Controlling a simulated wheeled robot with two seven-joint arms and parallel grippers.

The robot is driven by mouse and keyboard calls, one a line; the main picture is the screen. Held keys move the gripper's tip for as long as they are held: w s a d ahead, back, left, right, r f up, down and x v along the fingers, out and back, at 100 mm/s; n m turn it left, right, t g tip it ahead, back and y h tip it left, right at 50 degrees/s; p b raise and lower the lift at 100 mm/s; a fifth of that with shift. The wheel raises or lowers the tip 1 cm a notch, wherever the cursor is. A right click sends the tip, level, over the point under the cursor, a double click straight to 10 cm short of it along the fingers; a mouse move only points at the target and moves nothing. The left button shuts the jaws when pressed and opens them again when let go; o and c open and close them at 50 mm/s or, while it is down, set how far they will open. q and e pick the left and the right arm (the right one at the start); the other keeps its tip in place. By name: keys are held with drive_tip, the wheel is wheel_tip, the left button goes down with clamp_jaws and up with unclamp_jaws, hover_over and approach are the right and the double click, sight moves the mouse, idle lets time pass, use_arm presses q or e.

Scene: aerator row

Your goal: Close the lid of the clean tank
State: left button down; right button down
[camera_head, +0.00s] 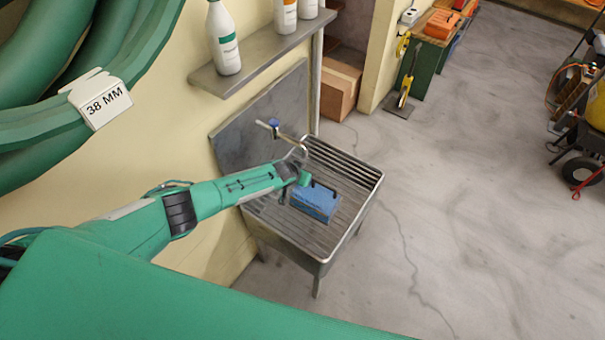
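A blue box-shaped thing (316,203), which may be the clean tank, sits on the ribbed surface of the metal sink. A dark bar-like part shows along its top; I cannot tell whether it has a lid, or whether one is open or shut. My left gripper (305,181) is at the end of the green arm that comes in from the left, at the upper left edge of the blue thing. The fingers are too small and partly hidden, so I cannot tell if they touch it or how far apart they are. My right gripper is not in view.
The metal sink (348,240) stands against the wall, with a tap (275,127) above it. A shelf (262,52) with white bottles (223,40) is above. Green hose coils labelled 38 MM (100,101) hang at upper left.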

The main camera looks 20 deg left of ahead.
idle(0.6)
use_arm(q)
drive_tip(key=c, duration=1.4)
unclamp_jaws()
drive_tip(key=shift+o, duration=0.2)
drive_tip(key=shift+s+r+p, duration=0.2)
drive_tip(key=shift+r+p, duration=0.15)
drive_tip(key=shift+p, duration=0.25)
drive_tip(key=p+v, duration=0.4)
drive_tip(key=v, duration=0.9)
drive_tip(key=shift+p, duration=0.35)
drive_tip(key=shift+w, duration=0.1)
